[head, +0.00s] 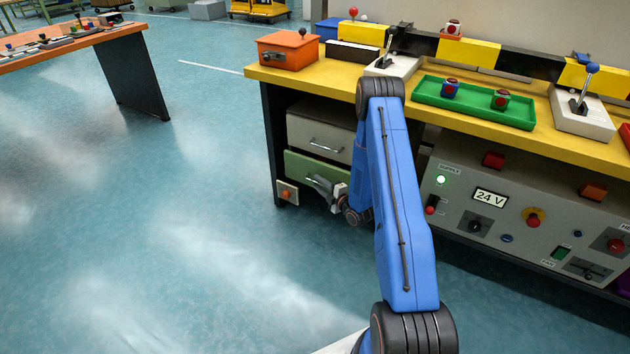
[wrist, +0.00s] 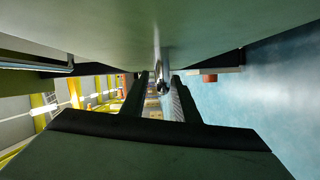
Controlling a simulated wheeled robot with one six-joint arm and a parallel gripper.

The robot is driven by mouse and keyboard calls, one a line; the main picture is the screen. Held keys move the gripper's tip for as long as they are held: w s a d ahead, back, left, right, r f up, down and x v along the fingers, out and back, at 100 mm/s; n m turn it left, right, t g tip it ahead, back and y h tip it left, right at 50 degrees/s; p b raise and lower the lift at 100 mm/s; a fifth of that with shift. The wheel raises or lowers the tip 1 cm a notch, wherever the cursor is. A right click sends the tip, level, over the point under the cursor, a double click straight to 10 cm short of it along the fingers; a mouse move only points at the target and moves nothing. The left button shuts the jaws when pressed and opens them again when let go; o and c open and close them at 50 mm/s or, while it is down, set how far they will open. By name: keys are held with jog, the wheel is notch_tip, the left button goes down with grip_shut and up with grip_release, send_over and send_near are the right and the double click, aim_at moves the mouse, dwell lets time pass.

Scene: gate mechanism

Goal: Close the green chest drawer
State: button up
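The green chest drawer (head: 305,166) is under the left end of the yellow-topped bench, below a grey-white drawer. Its front seems to stand slightly forward of the drawer above, but how far is hard to tell. My gripper (head: 322,184) is low at the front of the green drawer, by its handle, with my arm hiding the right part. In the wrist view the green front (wrist: 230,22) fills the top, very close. The metal handle (wrist: 158,55) shows between the two fingers of my gripper (wrist: 159,80). The fingers are apart, with visible gaps beside the handle.
The grey-white drawer (head: 322,137) with its own handle is directly above. A control panel (head: 520,215) stands to the right. The floor at left is clear.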

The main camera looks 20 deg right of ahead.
jog(key=shift+w, duration=0.15)
grip_shut()
jog(key=shift+w+d, duration=0.65)
jog(key=shift+d, duration=0.2)
jog(key=shift+w+d, duration=0.6)
jog(key=shift+d, duration=0.25)
grip_release()
jog(key=shift+d, duration=0.1)
